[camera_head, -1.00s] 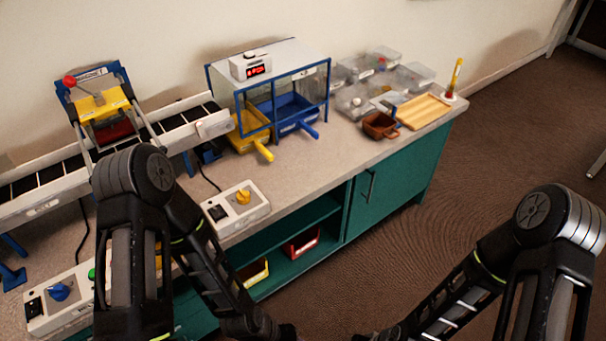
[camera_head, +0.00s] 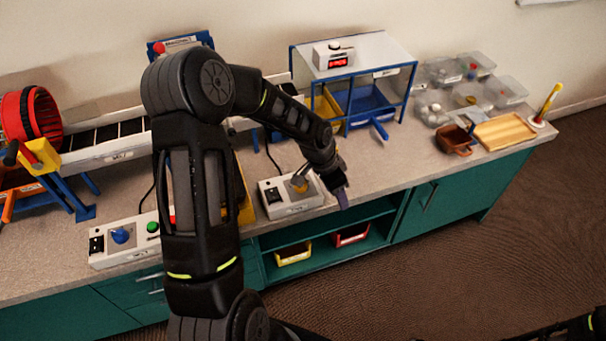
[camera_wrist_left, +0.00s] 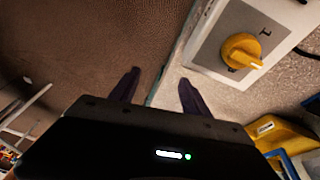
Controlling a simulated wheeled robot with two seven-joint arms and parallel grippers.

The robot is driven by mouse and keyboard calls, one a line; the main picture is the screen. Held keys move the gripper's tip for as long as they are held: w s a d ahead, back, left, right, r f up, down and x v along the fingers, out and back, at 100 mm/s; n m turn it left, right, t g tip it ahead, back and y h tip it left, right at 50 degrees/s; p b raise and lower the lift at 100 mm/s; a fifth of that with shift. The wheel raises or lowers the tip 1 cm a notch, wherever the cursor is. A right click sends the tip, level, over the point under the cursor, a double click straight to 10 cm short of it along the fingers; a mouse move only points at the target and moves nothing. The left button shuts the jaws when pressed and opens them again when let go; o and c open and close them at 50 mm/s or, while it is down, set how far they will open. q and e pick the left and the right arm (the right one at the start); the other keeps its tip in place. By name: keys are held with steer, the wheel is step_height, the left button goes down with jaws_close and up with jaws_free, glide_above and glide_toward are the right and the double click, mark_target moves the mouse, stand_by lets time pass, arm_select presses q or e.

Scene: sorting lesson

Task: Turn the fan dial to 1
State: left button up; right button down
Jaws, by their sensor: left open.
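A white control box (camera_head: 283,208) with a black switch (camera_head: 273,196) and a yellow dial (camera_head: 299,186) stands at the counter's front edge. My left gripper (camera_head: 321,187) is open and empty beside this dial, with one finger hiding part of it in the head view. In the left wrist view the yellow dial (camera_wrist_left: 241,51) lies right of the open left gripper (camera_wrist_left: 159,77), apart from its fingers. Its pale pointer is turned to the lower right; the panel marks are too small to read surely. My right gripper is out of view.
Another control box (camera_head: 125,240) with a blue dial and green button stands to the left. A clear cabinet (camera_head: 352,80) with yellow and blue trays is behind. Clear bins (camera_head: 470,85) and a wooden tray (camera_head: 508,131) stand at the right.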

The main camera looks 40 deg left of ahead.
arm_select(q)
steer(key=a+r+m, duration=0.1)
steer(key=a+r, duration=0.2)
steer(key=s+a+r+m+g+y, duration=0.1)
steer(key=a+r+m, duration=0.1)
steer(key=a, duration=0.1)
steer(key=s+a+r+m+g+y, duration=0.1)
steer(key=a+r, duration=0.2)
steer(key=a, duration=0.1)
steer(key=shift+s+r+m, duration=0.15)
steer(key=shift+r+m, duration=0.15)
steer(key=shift+f+p, duration=0.7)
steer(key=shift+f, duration=3.3)
jaws_close()
